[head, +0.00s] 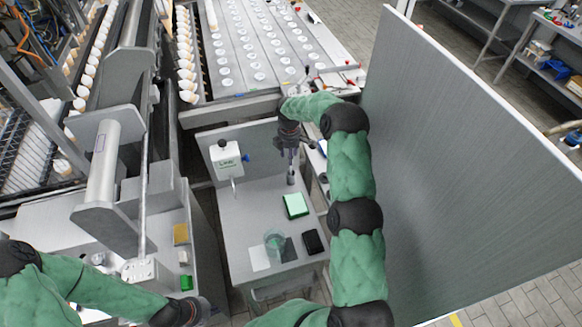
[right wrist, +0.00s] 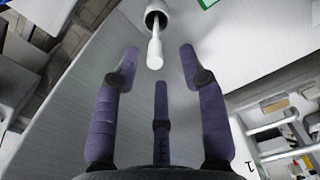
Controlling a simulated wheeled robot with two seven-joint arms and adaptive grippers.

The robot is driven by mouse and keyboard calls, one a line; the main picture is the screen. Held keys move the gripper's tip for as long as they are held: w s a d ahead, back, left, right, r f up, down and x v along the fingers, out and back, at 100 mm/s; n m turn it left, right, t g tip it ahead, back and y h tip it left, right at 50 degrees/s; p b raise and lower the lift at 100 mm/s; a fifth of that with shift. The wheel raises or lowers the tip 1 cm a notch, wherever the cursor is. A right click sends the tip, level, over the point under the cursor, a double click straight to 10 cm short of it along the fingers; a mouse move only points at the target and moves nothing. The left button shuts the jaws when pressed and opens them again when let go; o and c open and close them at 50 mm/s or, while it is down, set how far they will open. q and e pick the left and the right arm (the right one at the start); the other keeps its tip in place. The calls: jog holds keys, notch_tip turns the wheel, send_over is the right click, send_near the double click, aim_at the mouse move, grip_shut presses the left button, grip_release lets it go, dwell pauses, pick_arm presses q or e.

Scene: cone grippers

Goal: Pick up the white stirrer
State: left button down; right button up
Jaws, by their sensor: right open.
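The white stirrer (right wrist: 155,50) stands out of a small dark-mouthed, light-rimmed holder (right wrist: 156,10) in the right wrist view. Its rounded white end points toward my right gripper (right wrist: 158,62). The gripper's three dark fingers are spread and empty, around the stirrer's line but apart from it. In the head view my right gripper (head: 289,150) is above the small grey holder (head: 291,179) on the table; the stirrer cannot be clearly made out there. My left gripper (head: 190,312) is at the bottom left, mostly cut off, and its fingers cannot be read.
The grey table (head: 250,205) also bears a green-topped box (head: 295,205), a clear beaker (head: 274,242), a black block (head: 313,242) and a white device labelled LAB (head: 227,162). A tall grey panel (head: 450,170) stands to the right. A machine (head: 110,150) stands left.

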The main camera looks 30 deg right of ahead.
aim_at(291, 170)
jog(key=f, duration=0.5)
jog(key=shift+d, duration=0.35)
jog(key=c, duration=0.9)
